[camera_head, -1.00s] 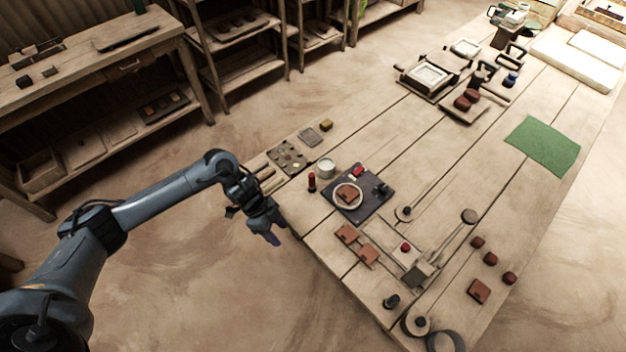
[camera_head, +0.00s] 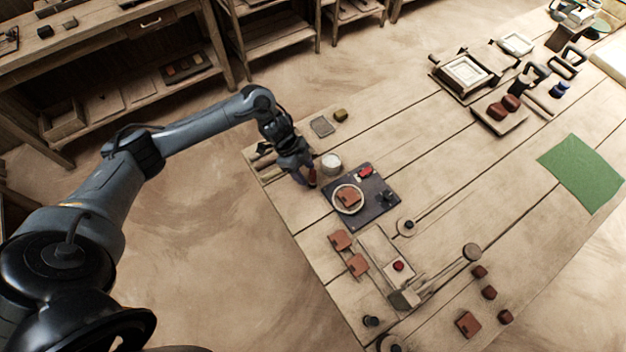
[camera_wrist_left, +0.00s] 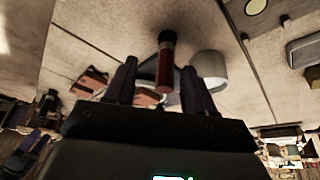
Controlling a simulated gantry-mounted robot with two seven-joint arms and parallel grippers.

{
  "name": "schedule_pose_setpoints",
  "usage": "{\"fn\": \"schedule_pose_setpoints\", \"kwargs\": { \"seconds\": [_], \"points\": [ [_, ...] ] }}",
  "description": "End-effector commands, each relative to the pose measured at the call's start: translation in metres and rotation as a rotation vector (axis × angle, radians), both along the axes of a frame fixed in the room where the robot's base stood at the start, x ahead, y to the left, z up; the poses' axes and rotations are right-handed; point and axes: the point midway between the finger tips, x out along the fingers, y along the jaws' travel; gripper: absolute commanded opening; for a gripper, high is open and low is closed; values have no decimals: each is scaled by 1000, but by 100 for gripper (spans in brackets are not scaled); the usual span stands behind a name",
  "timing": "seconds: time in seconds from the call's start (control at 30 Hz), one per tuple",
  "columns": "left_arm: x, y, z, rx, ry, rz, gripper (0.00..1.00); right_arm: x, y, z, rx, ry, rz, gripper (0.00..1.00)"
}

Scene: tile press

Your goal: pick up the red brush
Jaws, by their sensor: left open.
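The red brush (camera_head: 312,177) stands near the left edge of the table, a red cylinder with a dark end. My left gripper (camera_head: 302,180) is right beside it in the head view and partly covers it. In the left wrist view the brush (camera_wrist_left: 165,68) shows between the two open fingers of the gripper (camera_wrist_left: 160,78). I cannot tell how deep it lies between them; the fingers do not look closed on it.
A white cup (camera_head: 331,163) stands close beside the brush; it also shows in the wrist view (camera_wrist_left: 210,68). A dark mat (camera_head: 372,212) with a ring and a brown tile lies just right. A grey square (camera_head: 322,126) and a small yellowish block (camera_head: 341,115) lie behind.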

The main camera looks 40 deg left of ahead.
Motion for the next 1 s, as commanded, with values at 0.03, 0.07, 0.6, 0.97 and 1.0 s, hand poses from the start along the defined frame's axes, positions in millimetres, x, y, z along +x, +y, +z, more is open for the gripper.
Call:
{"fn": "schedule_pose_setpoints", "kwargs": {
  "seconds": [0.03, 0.07, 0.6, 0.97, 1.0],
  "points": [
    [1, -2, -5, -1, -1, 1, 54, 0, 0, -2, 0, -1, 0, 90],
    [1, -3, -6, -1, -1, 1, 54, 0, 0, -2, 0, -1, -1, 90],
    [16, -26, -51, 0, 0, 0, 54, 3, 2, -13, 9, -9, -6, 90],
    [17, -27, -52, 1, -2, 1, 45, 4, 2, -13, 7, -9, -4, 90],
    [17, -27, -52, 1, -2, 1, 39, 4, 1, -13, 6, -9, -4, 90]
  ]
}}
